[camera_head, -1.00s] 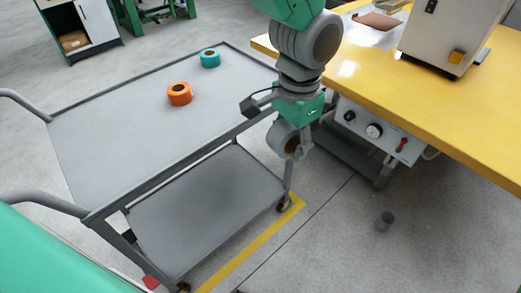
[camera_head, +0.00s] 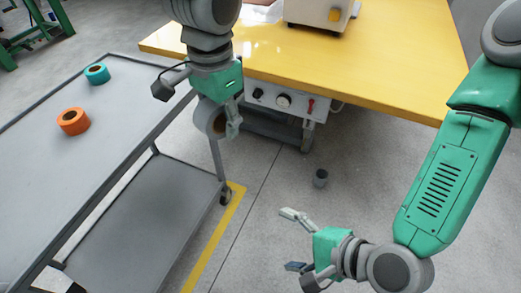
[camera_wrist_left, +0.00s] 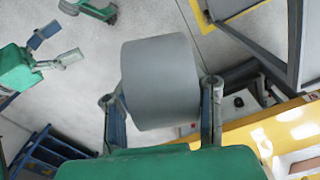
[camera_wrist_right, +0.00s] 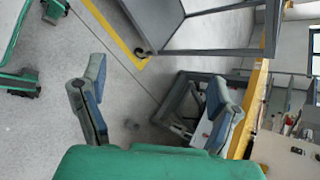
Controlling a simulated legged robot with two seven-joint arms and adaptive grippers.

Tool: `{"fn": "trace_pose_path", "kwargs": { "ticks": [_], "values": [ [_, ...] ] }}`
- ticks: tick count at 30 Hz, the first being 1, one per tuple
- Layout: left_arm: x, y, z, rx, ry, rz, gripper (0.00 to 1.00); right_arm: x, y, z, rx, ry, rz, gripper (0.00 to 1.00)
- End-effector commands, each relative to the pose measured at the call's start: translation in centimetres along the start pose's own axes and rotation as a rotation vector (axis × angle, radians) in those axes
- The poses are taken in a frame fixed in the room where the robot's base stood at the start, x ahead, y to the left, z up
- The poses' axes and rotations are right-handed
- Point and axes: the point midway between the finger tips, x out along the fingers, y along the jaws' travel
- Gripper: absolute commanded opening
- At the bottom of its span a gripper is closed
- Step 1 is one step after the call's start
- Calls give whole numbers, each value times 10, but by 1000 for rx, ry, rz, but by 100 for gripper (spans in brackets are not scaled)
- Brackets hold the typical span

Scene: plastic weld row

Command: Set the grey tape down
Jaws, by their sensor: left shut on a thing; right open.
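The grey tape (camera_wrist_left: 160,82) is a wide roll held between the fingers of my left gripper (camera_wrist_left: 162,105), which is shut on it. In the head view the tape (camera_head: 208,117) hangs at the left gripper (camera_head: 222,122), beside the cart's right edge and in front of the yellow table. Part of it is hidden by a finger there. My right gripper (camera_head: 290,240) is open and empty over the floor at the lower right. Its spread fingers also show in the right wrist view (camera_wrist_right: 155,105), with nothing between them.
A grey cart (camera_head: 125,115) stands at the left; its top carries an orange tape roll (camera_head: 73,121) and a teal tape roll (camera_head: 97,74), with free room around them. The yellow table (camera_head: 385,75) bears a white machine (camera_head: 318,12). A small grey cylinder (camera_head: 320,178) is on the floor.

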Motion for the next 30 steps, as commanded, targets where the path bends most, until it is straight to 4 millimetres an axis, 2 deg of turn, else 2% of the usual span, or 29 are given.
{"fn": "trace_pose_path", "kwargs": {
  "ticks": [3,6,9,12,16,20,23,30],
  "values": [
    [0,0,0,0,0,0,4,-3,-52,34,292,-114,-170,83],
    [0,0,0,0,0,0,4,-12,-93,57,525,-230,-287,83],
    [0,0,0,0,0,0,4,-24,-128,74,718,-345,-373,83],
    [0,0,0,0,0,0,4,-37,-153,84,861,-444,-429,83],
    [0,0,0,0,0,0,4,-47,-172,91,967,-523,-465,83],
    [0,0,0,0,0,0,4,-46,-181,95,999,-552,-474,83],
    [0,0,0,0,0,0,4,-37,-188,98,997,-553,-475,83],
    [0,0,0,0,1,0,4,-2,-215,107,994,-551,-474,83]
  ]
}}
